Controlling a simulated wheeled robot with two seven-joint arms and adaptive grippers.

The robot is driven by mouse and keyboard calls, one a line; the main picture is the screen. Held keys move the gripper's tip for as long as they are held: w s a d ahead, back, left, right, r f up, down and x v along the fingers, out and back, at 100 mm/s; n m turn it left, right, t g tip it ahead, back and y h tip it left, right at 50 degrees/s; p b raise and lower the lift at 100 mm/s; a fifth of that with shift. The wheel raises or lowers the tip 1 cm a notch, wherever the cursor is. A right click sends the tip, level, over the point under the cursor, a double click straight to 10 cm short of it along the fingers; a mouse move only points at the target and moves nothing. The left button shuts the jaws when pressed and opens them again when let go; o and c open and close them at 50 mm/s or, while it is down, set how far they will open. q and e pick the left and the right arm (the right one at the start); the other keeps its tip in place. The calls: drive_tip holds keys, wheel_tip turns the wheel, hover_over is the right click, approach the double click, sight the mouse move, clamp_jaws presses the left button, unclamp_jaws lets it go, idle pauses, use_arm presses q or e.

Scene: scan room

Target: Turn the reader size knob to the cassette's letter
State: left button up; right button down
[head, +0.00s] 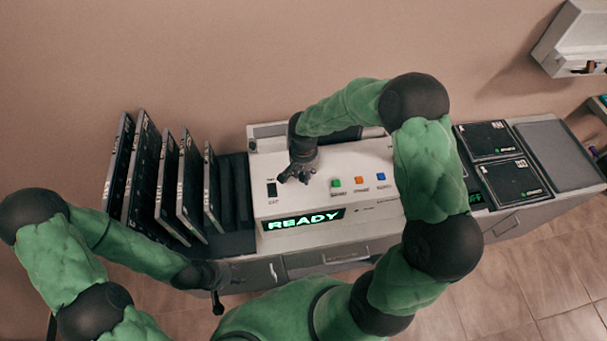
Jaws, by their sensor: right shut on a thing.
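The reader (383,177) is a white box at the middle of the counter, with a lit display (304,220) that says READY. My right gripper (294,179) reaches down onto the left part of its sloped panel, just right of a black switch (271,189). It is shut on what appears to be the size knob, which its fingers hide, so the knob's setting cannot be read. My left gripper (217,300) hangs in front of the counter at the lower left, away from the reader; its jaws are too small and dark to judge.
Several dark cassettes (143,170) stand upright in a black rack (238,242) left of the reader. Green, orange and blue buttons (359,181) sit right of my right gripper. A bare grey pad (562,155) lies at the right end. A white wall unit (575,42) hangs above.

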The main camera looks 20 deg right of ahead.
drive_tip(key=n, duration=0.3)
drive_tip(key=shift+n, duration=0.4)
drive_tip(key=n, duration=0.4)
drive_tip(key=shift+n, duration=0.3)
drive_tip(key=n, duration=0.4)
drive_tip(key=shift+p, duration=0.4)
drive_tip(key=n+p, duration=0.1)
drive_tip(key=n, duration=0.3)
drive_tip(key=shift+n, duration=0.4)
drive_tip(key=c, duration=0.9)
unclamp_jaws()
drive_tip(key=shift+r, duration=0.1)
